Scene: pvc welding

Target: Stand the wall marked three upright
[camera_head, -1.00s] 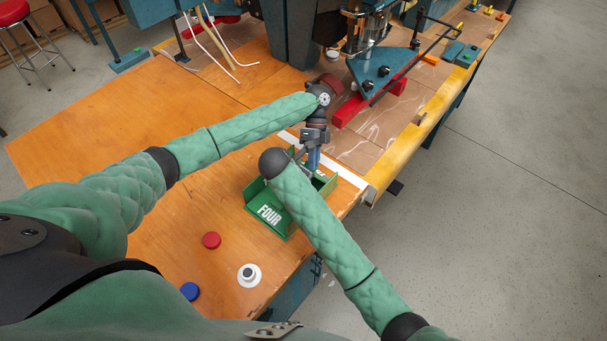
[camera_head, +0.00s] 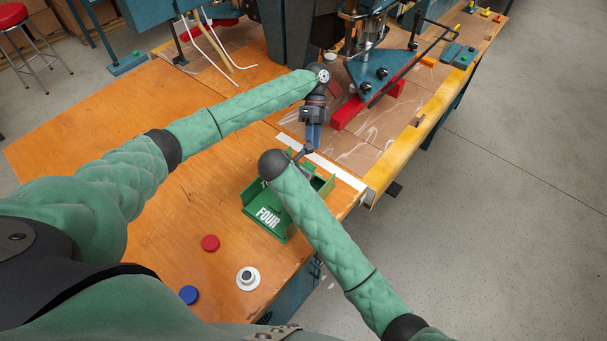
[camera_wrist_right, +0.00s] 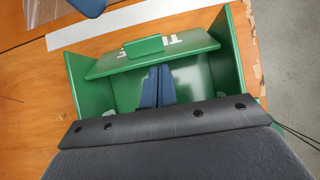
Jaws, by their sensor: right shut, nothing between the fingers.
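The green box (camera_head: 250,209) stands near the right edge of the wooden table, with a panel marked FOUR facing the near side. In the right wrist view, a green wall (camera_wrist_right: 112,66) with white letters starting with T and a small tab spans between the two side walls; it looks tilted, and the rest of its marking is hidden. My right gripper (camera_wrist_right: 157,72) is shut and empty inside the box, its blue fingertips close against this wall; contact is unclear. My left gripper (camera_head: 313,138) hangs beyond the box, apart from it; its jaw opening is too small to tell.
A machine with a blue-grey triangular plate (camera_head: 380,68) and a red bar stands behind. The table's left side is clear.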

